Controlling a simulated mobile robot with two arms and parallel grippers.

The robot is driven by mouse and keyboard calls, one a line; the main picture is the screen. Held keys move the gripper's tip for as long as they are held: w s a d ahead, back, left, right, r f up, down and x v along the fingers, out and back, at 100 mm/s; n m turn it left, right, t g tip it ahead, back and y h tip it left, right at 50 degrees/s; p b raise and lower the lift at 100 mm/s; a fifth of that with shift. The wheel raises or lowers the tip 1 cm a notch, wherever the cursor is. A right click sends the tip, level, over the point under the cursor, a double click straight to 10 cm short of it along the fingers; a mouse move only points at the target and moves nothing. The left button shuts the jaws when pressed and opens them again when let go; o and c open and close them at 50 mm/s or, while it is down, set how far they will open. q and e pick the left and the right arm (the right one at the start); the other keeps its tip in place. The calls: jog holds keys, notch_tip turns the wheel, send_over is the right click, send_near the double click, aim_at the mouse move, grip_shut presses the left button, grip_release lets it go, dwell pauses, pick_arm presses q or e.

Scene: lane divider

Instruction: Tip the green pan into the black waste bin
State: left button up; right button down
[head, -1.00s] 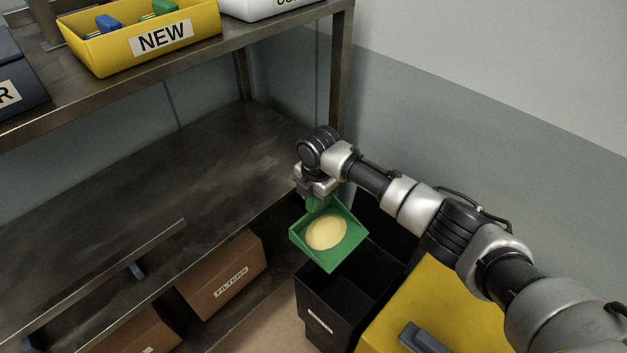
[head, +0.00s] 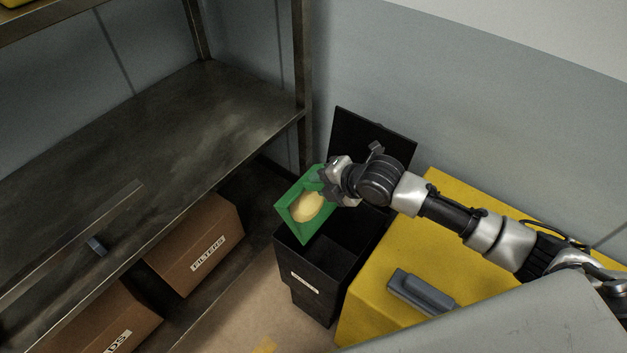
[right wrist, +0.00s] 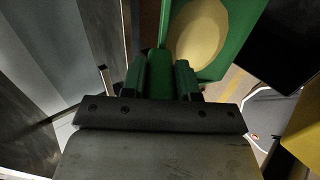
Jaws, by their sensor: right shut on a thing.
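The green pan (head: 291,205) holds a pale yellow, rounded heap (head: 308,207). My right gripper (head: 327,184) is shut on the pan at its handle end. The pan is tilted, its open side partly facing the head camera, and hangs above the black waste bin (head: 312,283). The bin is open, with its black lid (head: 372,136) raised at the back. In the right wrist view, the green pan (right wrist: 240,35) and its heap (right wrist: 198,35) show beyond the fingers. The heap is still in the pan. My left gripper is not in view.
A yellow box (head: 378,318) with a grey handle (head: 421,292) stands right of the bin, under my right arm. A metal shelf (head: 130,150) is at left, with brown cartons (head: 195,245) below. The wall is close behind the bin.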

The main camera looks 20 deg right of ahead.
jog(key=s+d+f+t+y+b, duration=0.2)
jog(key=s+f+b, duration=0.1)
jog(key=f+b, duration=0.2)
jog(key=shift+s+d+t+b, duration=0.2)
jog(key=shift+d+t+b, duration=0.2)
jog(key=shift+b, duration=0.7)
jog(key=shift+r, duration=0.15)
notch_tip(320, 180, up, 5)
jog(key=g+h+p, duration=0.4)
jog(key=g+p, duration=0.1)
jog(key=p, duration=0.6)
jog(key=g+h+p, duration=0.4)
jog(key=g+p, duration=0.1)
jog(key=p, duration=0.6)
jog(key=shift+a+g+p, duration=0.1)
jog(key=shift+g+p, duration=0.2)
jog(key=shift+g, duration=0.1)
